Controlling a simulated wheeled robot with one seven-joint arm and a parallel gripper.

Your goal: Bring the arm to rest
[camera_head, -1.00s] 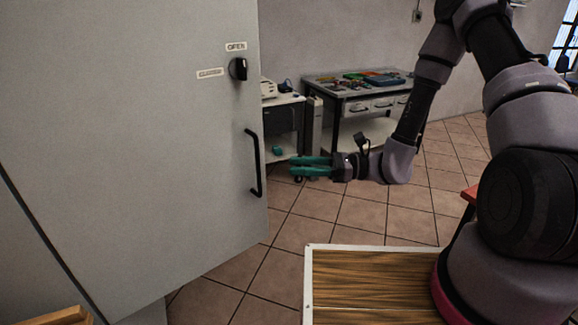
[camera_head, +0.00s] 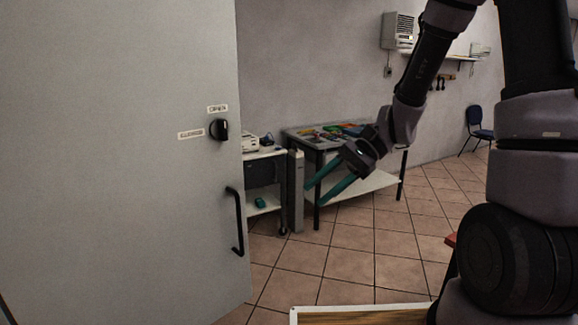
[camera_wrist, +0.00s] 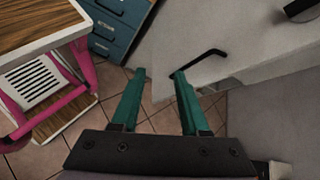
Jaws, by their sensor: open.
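My gripper (camera_head: 325,192) has two teal fingers, spread apart with nothing between them. In the head view it is in mid-air at the centre, pointing down and to the left, in front of the workbench. In the wrist view my gripper (camera_wrist: 158,78) shows its fingers apart, with floor tiles between them and the black door handle (camera_wrist: 200,62) beyond the right fingertip. My arm comes down from the upper right of the head view, bent at the elbow.
A large grey door (camera_head: 110,160) with a knob (camera_head: 219,129) and handle (camera_head: 236,222) fills the left. A workbench (camera_head: 372,183) with tools stands behind my gripper. A wood-topped cart with pink legs (camera_wrist: 88,70) and blue drawers (camera_wrist: 112,30) show in the wrist view. Tiled floor (camera_head: 385,240) is open.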

